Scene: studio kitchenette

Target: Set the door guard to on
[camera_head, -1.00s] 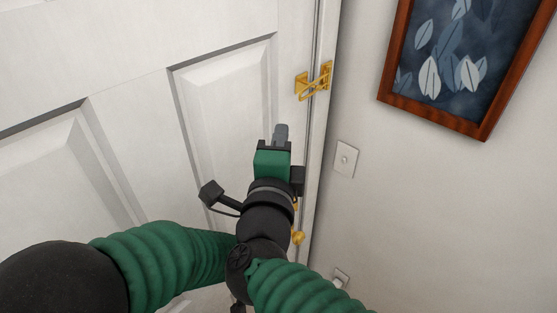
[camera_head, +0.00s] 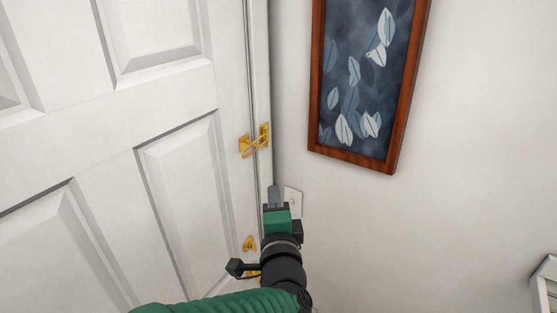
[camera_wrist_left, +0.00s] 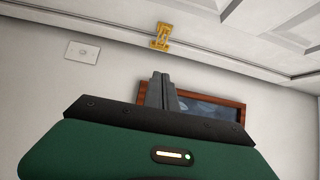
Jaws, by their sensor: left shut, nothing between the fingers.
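The brass door guard (camera_head: 254,140) is mounted at the door's right edge, with one part on the door and one on the frame. Its bar appears to span the gap, but its exact position is too small to tell. The white panelled door (camera_head: 110,130) looks closed. My left gripper (camera_head: 273,194) is shut and empty, below and slightly right of the guard and apart from it, partly covering a light switch. In the left wrist view the guard (camera_wrist_left: 161,36) appears beyond the shut fingers (camera_wrist_left: 163,88). My right gripper is out of view.
A light switch (camera_head: 293,200) is on the wall right of the door frame. A framed leaf picture (camera_head: 365,85) hangs farther right. A brass knob or lock (camera_head: 249,243) is lower on the door. The wall at right is mostly bare.

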